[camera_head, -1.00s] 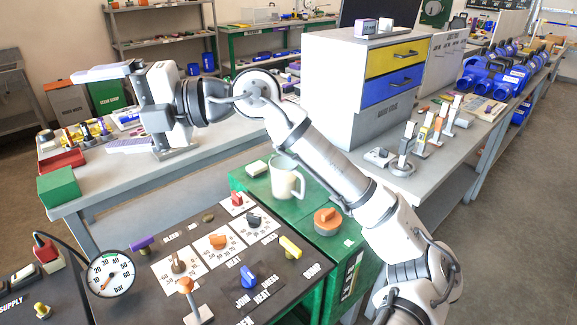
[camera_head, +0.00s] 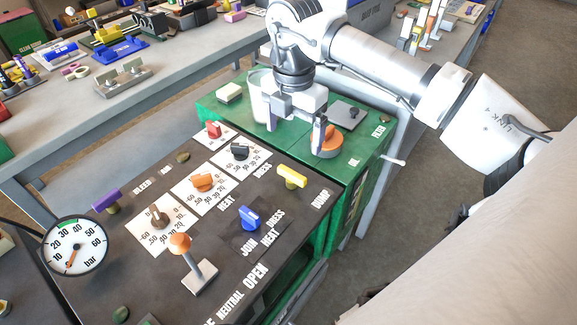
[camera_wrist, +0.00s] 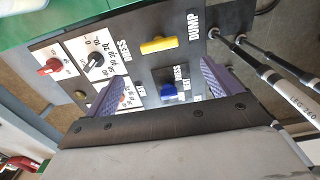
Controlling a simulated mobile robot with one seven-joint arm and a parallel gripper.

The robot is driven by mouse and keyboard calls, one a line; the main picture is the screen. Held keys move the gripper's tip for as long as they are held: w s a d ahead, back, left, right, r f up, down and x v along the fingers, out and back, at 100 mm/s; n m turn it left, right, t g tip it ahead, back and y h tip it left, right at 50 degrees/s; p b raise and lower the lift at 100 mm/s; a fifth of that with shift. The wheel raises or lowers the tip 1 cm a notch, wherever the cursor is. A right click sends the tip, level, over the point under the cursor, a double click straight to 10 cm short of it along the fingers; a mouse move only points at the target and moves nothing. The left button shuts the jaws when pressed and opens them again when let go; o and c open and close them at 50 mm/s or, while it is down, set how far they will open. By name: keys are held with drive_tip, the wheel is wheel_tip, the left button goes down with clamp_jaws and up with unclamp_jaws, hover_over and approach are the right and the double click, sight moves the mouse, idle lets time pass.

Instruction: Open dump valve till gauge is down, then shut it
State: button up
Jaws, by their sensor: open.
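The dump valve is a yellow bar handle (camera_head: 292,177) beside the DUMP label on the dark panel. It also shows in the wrist view (camera_wrist: 158,45), beyond and between my fingertips. The round white gauge (camera_head: 75,246) stands at the panel's left side. Its orange needle points down and left, near the low end of the scale. My gripper (camera_head: 297,128) is open and empty, above the green cart top behind the panel, apart from the yellow handle. Its two purple fingers (camera_wrist: 160,85) are spread in the wrist view.
Near the handle are a blue selector (camera_head: 250,217), a black knob (camera_head: 240,151) and an orange knob (camera_head: 203,182). An orange-topped lever (camera_head: 181,243) stands in front. A purple handle (camera_head: 107,201) sits by the BLEED label. An orange cap (camera_head: 327,142) and white mug (camera_head: 260,100) are near my gripper.

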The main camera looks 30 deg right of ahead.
sight(292, 172)
wheel_tip(292, 172, down, 11)
drive_tip(key=shift+w+f+p, duration=0.1)
drive_tip(key=shift+p, duration=0.6)
drive_tip(key=c, duration=1)
